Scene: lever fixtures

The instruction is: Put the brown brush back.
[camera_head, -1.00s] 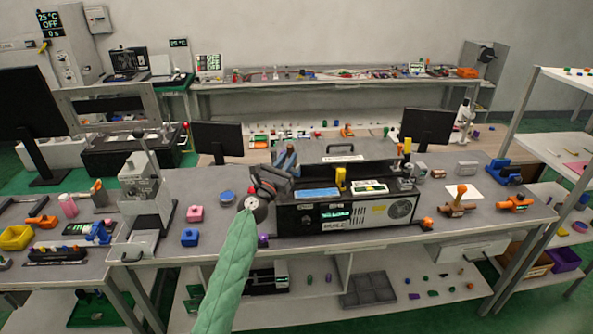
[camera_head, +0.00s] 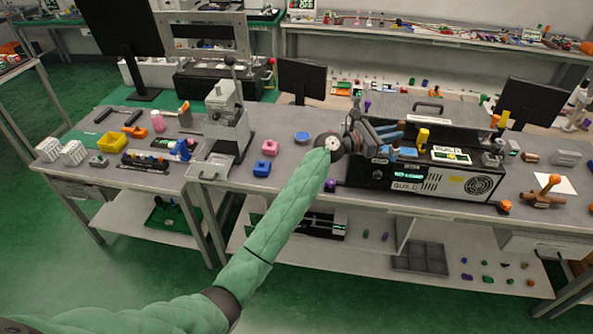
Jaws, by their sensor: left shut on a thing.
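My left arm reaches up from the lower left, and my left gripper (camera_head: 385,132) is over the back left of the black-and-grey instrument box (camera_head: 425,178). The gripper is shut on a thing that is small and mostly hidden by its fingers. I take it to be the brown brush, but its shape and colour are not clear. No other brown brush can be made out for sure on the benches. My right gripper is out of view.
Pink (camera_head: 269,147) and blue (camera_head: 262,168) blocks and a blue disc (camera_head: 302,137) lie left of the box. Monitors stand behind.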

